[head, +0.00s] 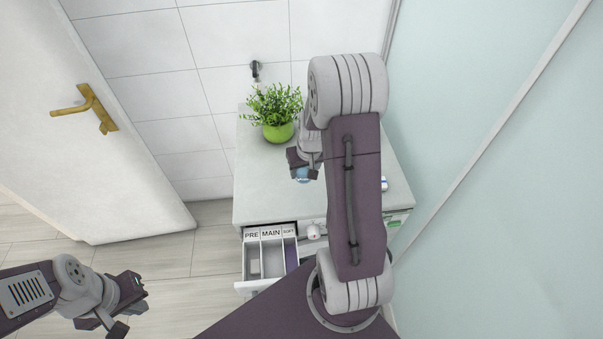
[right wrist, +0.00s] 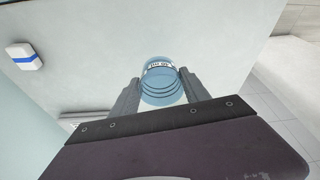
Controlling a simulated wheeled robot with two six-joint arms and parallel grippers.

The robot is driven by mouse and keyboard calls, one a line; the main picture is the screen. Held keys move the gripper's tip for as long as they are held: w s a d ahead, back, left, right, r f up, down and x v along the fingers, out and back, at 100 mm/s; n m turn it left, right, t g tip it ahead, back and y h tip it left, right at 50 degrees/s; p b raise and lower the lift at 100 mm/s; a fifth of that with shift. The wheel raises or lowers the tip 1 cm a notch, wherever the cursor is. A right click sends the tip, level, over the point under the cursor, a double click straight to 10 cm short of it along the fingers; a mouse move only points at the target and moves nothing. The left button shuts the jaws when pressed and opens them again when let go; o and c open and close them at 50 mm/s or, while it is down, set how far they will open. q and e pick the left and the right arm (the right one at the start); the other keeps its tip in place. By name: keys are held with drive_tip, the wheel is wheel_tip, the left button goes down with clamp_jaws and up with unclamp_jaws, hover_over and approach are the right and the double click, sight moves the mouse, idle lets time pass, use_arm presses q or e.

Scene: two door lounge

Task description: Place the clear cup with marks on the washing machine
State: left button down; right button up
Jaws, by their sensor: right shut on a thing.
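The clear cup with marks (right wrist: 159,84) is bluish and see-through, with dark rings and a small printed label. My right gripper (right wrist: 160,95) is shut on it, one finger on each side. In the head view the cup (head: 301,175) shows only in part below my right gripper (head: 300,165), over the top of the washing machine (head: 262,195). I cannot tell whether the cup touches the top. My left gripper (head: 130,302) is low at the left, away from the machine, and its jaw opening is not clear.
A green potted plant (head: 278,130) stands at the back of the machine's top. A white and blue item (right wrist: 25,56) lies on the top, to the right in the head view. The detergent drawer (head: 268,262) is pulled out at the front. A door (head: 90,140) stands at the left.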

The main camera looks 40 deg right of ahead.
drive_tip(key=w, duration=0.1)
drive_tip(key=w+a+f, duration=0.1)
drive_tip(key=w+f, duration=0.1)
drive_tip(key=shift+w+a, duration=0.15)
drive_tip(key=shift+w, duration=0.25)
drive_tip(key=f, duration=0.3)
drive_tip(key=shift+s+d+f, duration=0.1)
drive_tip(key=shift+d+f, duration=0.1)
drive_tip(key=shift+f, duration=0.2)
drive_tip(key=shift+a+f, duration=0.1)
drive_tip(key=shift+f, duration=0.1)
drive_tip(key=o, duration=1.3)
drive_tip(key=shift+f, duration=0.1)
